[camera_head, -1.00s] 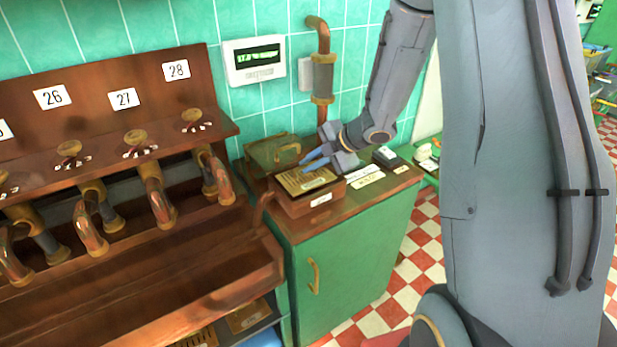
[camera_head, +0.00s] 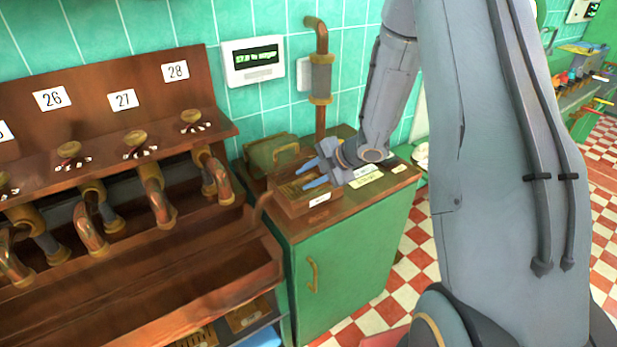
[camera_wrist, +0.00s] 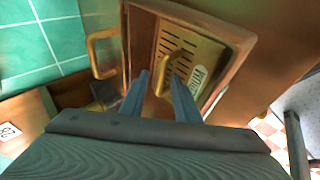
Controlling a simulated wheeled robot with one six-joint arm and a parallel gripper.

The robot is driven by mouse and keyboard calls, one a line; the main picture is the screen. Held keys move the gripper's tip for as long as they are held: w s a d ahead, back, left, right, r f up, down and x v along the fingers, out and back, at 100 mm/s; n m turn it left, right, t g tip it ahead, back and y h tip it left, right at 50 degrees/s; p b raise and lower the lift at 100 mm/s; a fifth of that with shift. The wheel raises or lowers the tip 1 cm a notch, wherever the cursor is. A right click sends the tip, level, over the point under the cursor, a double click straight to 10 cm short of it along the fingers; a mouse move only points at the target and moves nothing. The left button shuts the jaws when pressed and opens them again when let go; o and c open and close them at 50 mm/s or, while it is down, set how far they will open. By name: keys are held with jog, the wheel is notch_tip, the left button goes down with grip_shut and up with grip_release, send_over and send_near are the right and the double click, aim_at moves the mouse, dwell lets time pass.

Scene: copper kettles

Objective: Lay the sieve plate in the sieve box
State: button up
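The sieve plate (camera_wrist: 203,55) is a brass slotted plate with an upright brass handle (camera_wrist: 166,74). In the wrist view it lies inside the reddish-brown sieve box (camera_wrist: 236,40); whether it sits fully flat is unclear. In the head view the box (camera_head: 332,199) stands on the green cabinet, with a white label on its front, and the plate (camera_head: 290,190) shows dimly inside. My gripper (camera_head: 305,174) is above the box with its blue fingers apart. In the wrist view the fingers (camera_wrist: 160,76) stand on either side of the handle, with a gap visible.
A greenish metal case (camera_head: 270,154) with a brass handle stands behind the box. White labels (camera_head: 366,179) lie on the cabinet top to the right. A brown rack with copper spouts (camera_head: 150,190) stands left. A copper pipe (camera_head: 321,90) runs down the tiled wall.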

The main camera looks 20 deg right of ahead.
jog(key=s+d+r+m+t+h+b, duration=0.1)
jog(key=s+d+r+m+h, duration=0.1)
jog(key=d+r+m, duration=0.25)
jog(key=s+d+r+m+t+h+b, duration=0.1)
jog(key=s+d+r+m+h, duration=0.15)
jog(key=r, duration=0.35)
jog(key=s+a+m+g+h, duration=0.1)
jog(key=s+a+m+g, duration=0.2)
jog(key=s+m, duration=0.5)
jog(key=s+a+f+m+g, duration=0.1)
jog(key=s+a+m+g, duration=0.2)
jog(key=s+m, duration=0.5)
jog(key=s+a, duration=0.1)
jog(key=s, duration=0.3)
jog(key=shift+s+f+g+h, duration=0.2)
jog(key=shift+s+g+h, duration=0.1)
jog(key=shift+s+h, duration=0.05)
